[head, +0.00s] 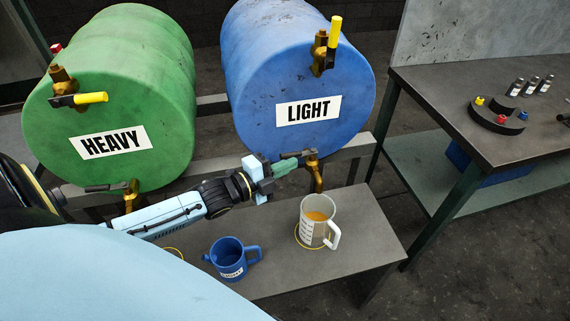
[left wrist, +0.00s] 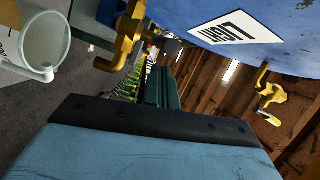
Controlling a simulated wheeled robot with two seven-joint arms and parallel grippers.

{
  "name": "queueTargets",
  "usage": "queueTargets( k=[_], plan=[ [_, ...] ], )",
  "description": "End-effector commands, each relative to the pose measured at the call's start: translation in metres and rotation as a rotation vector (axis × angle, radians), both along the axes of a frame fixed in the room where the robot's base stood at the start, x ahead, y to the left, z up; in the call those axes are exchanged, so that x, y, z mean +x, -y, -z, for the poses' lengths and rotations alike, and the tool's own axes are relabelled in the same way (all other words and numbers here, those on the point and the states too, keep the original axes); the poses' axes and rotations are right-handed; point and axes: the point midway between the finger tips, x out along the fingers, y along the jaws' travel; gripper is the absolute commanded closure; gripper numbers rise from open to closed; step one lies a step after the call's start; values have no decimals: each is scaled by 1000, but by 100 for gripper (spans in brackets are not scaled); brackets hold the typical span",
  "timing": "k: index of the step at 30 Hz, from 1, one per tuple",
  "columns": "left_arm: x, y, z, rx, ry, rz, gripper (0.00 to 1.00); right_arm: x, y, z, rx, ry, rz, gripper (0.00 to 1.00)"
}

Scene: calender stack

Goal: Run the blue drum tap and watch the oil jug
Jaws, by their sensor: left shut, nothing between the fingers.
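The blue drum (head: 300,75), labelled LIGHT, lies on its side on a rack. Its lower brass tap (head: 316,172) points down over the white oil jug (head: 312,232). Amber oil shows inside the jug, below the rim; I cannot make out a falling stream. The tap (left wrist: 128,35), jug (left wrist: 42,45) and drum (left wrist: 285,50) also show in the left wrist view. My left gripper (head: 286,166) is shut and empty at the left side of the tap, by its lever; whether it touches is unclear. My right gripper is not in view.
A green drum (head: 120,95), labelled HEAVY, lies to the left with its own taps. A blue jug (head: 230,258) stands left of the white jug on the low grey bench (head: 360,240). A workbench (head: 500,75) with small bottles stands at right.

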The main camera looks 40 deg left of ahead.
Motion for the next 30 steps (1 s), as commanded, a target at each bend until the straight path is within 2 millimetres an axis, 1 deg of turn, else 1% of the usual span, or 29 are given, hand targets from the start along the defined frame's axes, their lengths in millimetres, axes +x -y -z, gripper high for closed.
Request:
queueTargets(
  k=[4, 15, 21, 30],
  plan=[
    [5, -7, 2, 1, 0, 0, 100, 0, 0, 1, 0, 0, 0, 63],
    [6, -10, 2, 1, 0, 0, 100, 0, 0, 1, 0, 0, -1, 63],
    [15, -25, 3, 2, 0, -2, 100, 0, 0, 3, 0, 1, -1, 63],
    [16, -29, 2, 4, -1, -10, 100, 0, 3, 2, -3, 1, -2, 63]
  ],
)
